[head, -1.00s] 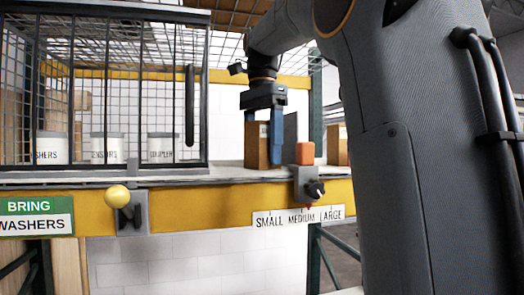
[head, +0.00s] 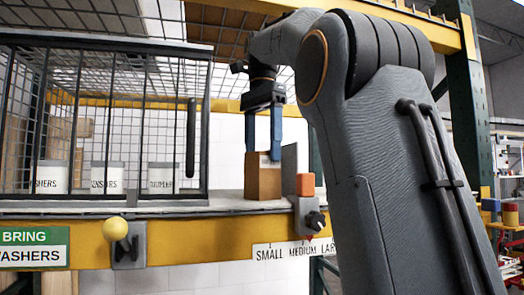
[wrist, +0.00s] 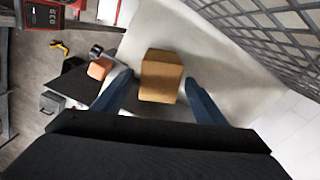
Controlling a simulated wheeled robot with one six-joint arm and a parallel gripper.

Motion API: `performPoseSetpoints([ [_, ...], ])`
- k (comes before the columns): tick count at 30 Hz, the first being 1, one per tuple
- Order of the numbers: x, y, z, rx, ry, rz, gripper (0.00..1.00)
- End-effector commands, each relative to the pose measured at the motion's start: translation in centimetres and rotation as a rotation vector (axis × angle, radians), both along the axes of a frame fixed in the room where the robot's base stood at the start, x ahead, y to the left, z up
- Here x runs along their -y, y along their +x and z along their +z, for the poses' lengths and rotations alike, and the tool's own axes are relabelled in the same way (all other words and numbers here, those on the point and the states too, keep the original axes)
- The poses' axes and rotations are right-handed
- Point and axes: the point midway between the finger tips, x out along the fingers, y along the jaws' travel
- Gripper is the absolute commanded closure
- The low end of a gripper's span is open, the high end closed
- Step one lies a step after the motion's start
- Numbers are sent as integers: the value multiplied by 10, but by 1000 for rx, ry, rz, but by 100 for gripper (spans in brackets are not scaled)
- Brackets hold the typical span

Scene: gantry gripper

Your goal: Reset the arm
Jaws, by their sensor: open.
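My gripper (head: 276,134) points down with its blue fingers apart, just above a brown cardboard box (head: 263,178) on the shelf behind the yellow beam. In the wrist view my gripper (wrist: 160,96) shows one blue finger on each side of the same box (wrist: 160,75), with gaps at both sides, and nothing is held. The box stands upright on the pale shelf surface.
A wire cage (head: 100,120) with several labelled white bins stands left of the box. A grey upright plate (head: 289,170) and an orange button (head: 305,184) above a black knob (head: 315,221) sit close on the right. A yellow ball-topped lever (head: 115,228) is on the beam.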

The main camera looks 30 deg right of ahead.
Motion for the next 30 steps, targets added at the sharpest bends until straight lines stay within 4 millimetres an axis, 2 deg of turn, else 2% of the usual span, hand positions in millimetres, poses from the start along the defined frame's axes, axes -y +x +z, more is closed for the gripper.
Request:
performPoseSetpoints([
  [8, 0, 0, -13, -1, 0, 0, 34],
  [26, 0, 0, -79, -1, 0, 0, 34],
  [30, 0, 1, -65, 2, -1, 0, 34],
])
